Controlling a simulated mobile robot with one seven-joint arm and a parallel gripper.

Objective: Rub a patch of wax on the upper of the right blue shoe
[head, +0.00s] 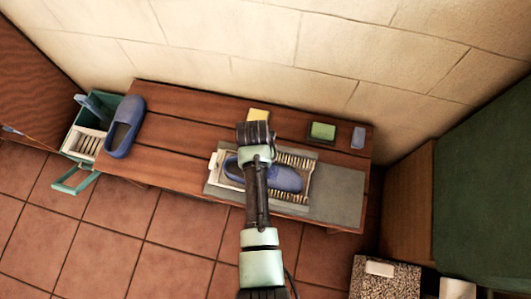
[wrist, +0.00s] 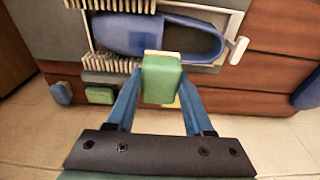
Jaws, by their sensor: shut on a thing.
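The right blue shoe (head: 283,178) lies in a holder with bristle rows (head: 309,181) on the bench, its toe to the right. My arm hides its middle in the head view. The shoe (wrist: 128,34) also shows in the wrist view, opening at the right. My gripper (wrist: 161,78) is shut on a green block with a pale end (wrist: 162,79), which points at the near side of the shoe. I cannot tell whether the block touches the shoe. In the head view my fingers and the block are hidden. The other blue shoe (head: 124,128) stands at the bench's left end.
A green block (head: 322,131) in a dark tray and a blue-grey block (head: 358,138) sit at the bench's back right. A yellow piece (head: 258,114) lies behind my wrist. A grey mat (head: 337,194) extends right of the holder. A teal caddy (head: 84,137) stands at the left.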

